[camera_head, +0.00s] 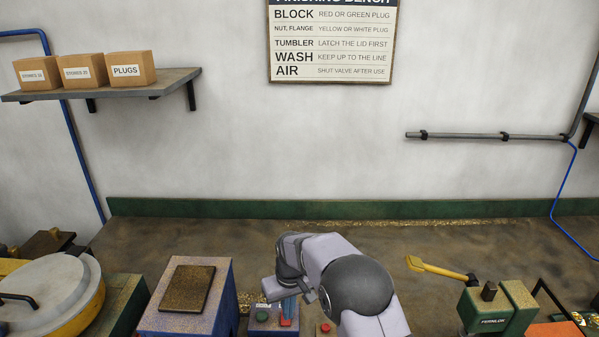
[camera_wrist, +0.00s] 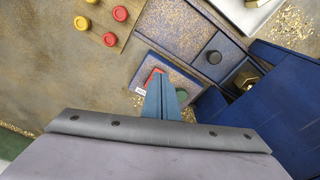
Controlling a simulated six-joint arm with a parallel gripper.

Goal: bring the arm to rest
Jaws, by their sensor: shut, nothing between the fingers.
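My arm reaches in from the bottom of the head view, and its wrist bends down to the left. My gripper (camera_head: 288,308) points down over a small control box with a green button (camera_head: 262,316) and a red part beside the fingers. In the wrist view my gripper (camera_wrist: 161,92) shows as blue fingers closed together, with nothing between them. The fingers cover part of the control box (camera_wrist: 180,75). A red part (camera_wrist: 152,76) shows beside them there. I cannot tell whether the fingertips touch the box.
A blue machine (camera_head: 187,300) stands left of my gripper, and a round lidded tumbler (camera_head: 45,295) is farther left. Red and yellow plugs (camera_wrist: 82,23) lie at upper left in the wrist view. The back bench is mostly clear.

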